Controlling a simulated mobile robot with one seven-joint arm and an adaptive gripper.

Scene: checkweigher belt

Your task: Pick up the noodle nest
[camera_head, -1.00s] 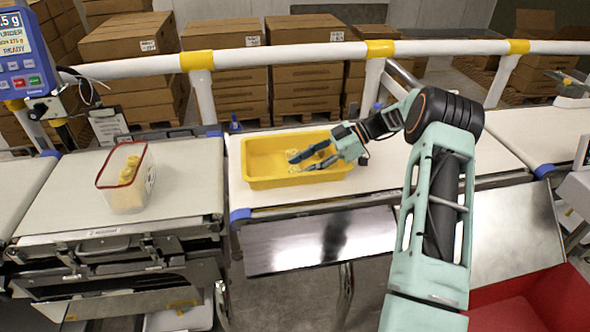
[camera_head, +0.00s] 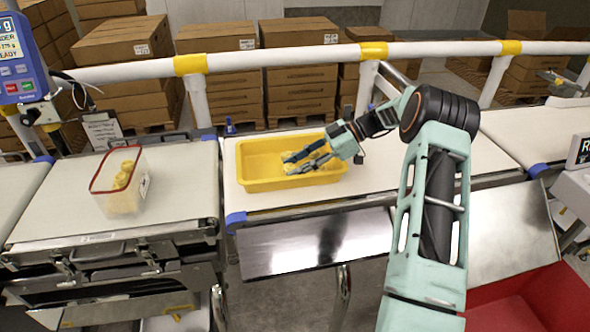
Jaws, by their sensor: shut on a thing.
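A yellow tray (camera_head: 262,183) stands on the white belt in the middle of the view. My gripper (camera_head: 296,164) reaches into its right half from the right. Its fingers are shut on a pale yellow noodle nest (camera_head: 318,156), which shows only in part between and behind them. I cannot tell whether the nest touches the tray floor. A clear tub with a red rim (camera_head: 104,176) stands on the left belt section and holds several yellow noodle nests (camera_head: 123,176).
A white rail with yellow joints (camera_head: 284,57) runs behind the belt, with stacked cardboard boxes (camera_head: 297,82) beyond. A blue display unit (camera_head: 20,60) is at the upper left. A red bin (camera_head: 535,300) is at the lower right. The belt right of the tray is clear.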

